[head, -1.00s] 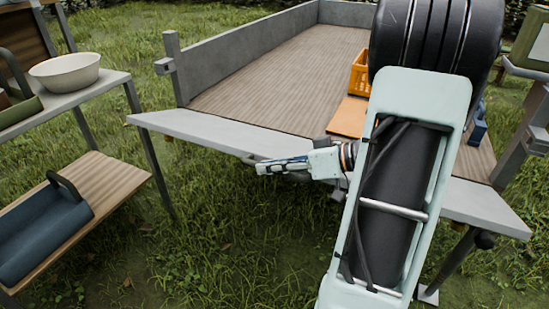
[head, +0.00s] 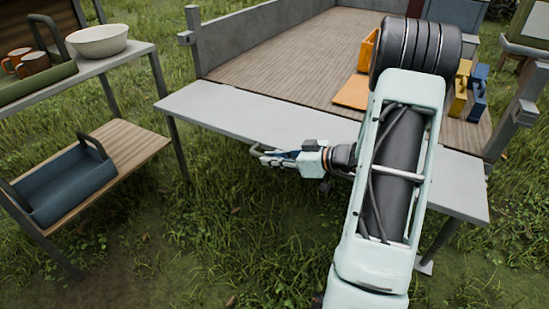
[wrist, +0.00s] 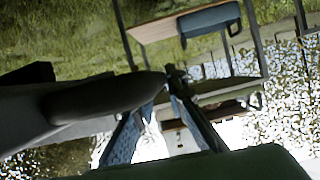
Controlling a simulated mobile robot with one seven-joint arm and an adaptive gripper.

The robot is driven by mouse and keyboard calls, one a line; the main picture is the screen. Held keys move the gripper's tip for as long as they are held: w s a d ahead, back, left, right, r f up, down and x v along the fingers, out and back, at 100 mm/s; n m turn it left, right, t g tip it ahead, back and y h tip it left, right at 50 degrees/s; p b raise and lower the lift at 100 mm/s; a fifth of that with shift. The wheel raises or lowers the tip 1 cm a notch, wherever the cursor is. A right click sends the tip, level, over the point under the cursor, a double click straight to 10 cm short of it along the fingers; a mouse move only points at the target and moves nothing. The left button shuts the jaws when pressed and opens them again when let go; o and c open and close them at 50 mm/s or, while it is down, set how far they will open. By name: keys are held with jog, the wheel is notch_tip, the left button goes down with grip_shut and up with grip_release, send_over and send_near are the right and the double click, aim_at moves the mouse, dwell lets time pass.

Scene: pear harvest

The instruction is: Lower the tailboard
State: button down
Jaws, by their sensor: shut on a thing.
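The tailboard (head: 225,110) is a long pale grey board across the near end of the trailer bed (head: 280,70). In the head view it is folded outward, with its inner face showing broadly; it looks about level or lower, the exact angle unclear. My gripper (head: 268,157) is at its outer edge, left of the middle, pointing left. It is shut on what looks like the tailboard's handle, mostly hidden by the fingers and the board. In the wrist view the fingers (wrist: 160,110) show beside a dark rounded bar (wrist: 110,97); the grip is unclear there.
At left, a shelf table (head: 120,62) holds a white bowl (head: 97,41) and blue tray (head: 62,185). Open grass lies in front.

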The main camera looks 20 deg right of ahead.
jog(key=shift+f, duration=0.2)
dwell(0.4)
jog(key=c, duration=1.9)
grip_release()
jog(key=shift+c, duration=0.2)
jog(key=shift+s, duration=0.1)
jog(key=v, duration=1.2)
